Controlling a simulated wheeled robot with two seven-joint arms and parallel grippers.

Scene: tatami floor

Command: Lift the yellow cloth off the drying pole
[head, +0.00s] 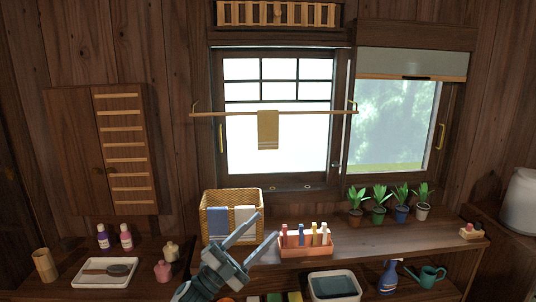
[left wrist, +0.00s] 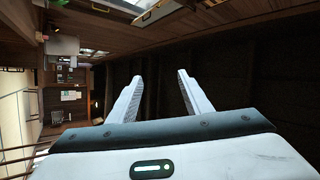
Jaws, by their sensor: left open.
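The yellow cloth (head: 268,130) hangs folded over the drying pole (head: 225,114), in front of the left window, in the head view. The pole is a thin horizontal rod held by a bracket at each end. My left gripper (head: 256,228) is open and empty, low in the middle of the head view, below the cloth and apart from it. In the left wrist view its two fingers (left wrist: 158,95) stand apart with nothing between them. I cannot make out the cloth in the left wrist view. My right gripper is not in view.
A wicker basket (head: 232,194) with blue and white cloths stands on the counter (head: 350,238) beside my left gripper. A pink caddy of bottles (head: 306,244) is just right of it. Several potted plants (head: 378,203) line the counter's back. The space before the windows looks clear.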

